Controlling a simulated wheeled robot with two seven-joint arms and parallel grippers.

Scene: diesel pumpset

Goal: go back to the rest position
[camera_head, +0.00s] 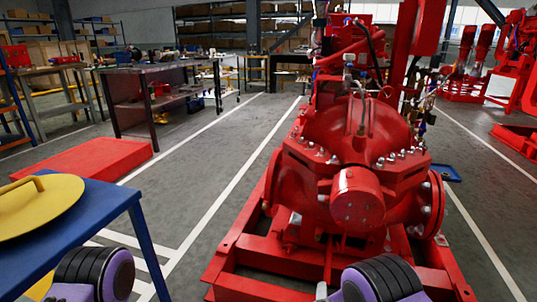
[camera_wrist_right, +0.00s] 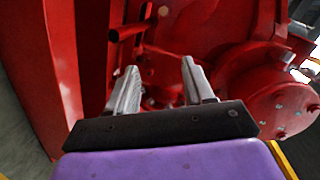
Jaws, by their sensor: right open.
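My right gripper (camera_wrist_right: 160,68) is open in the right wrist view, with its two grey fingers apart and nothing between them. Red parts of the pumpset lie beyond the fingers. In the head view the red pumpset (camera_head: 352,150) stands on its red base frame (camera_head: 262,285), right of centre. My right arm shows at the bottom edge in front of that frame. My left arm shows at the bottom left, beside the blue table, but its gripper does not show.
A blue table (camera_head: 105,212) with a yellow round lid (camera_head: 40,208) stands close at the left. A red slab (camera_head: 85,160) lies on the floor behind it. Workbenches (camera_head: 165,95) and shelves stand farther back. The floor between the blue table and pumpset is clear.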

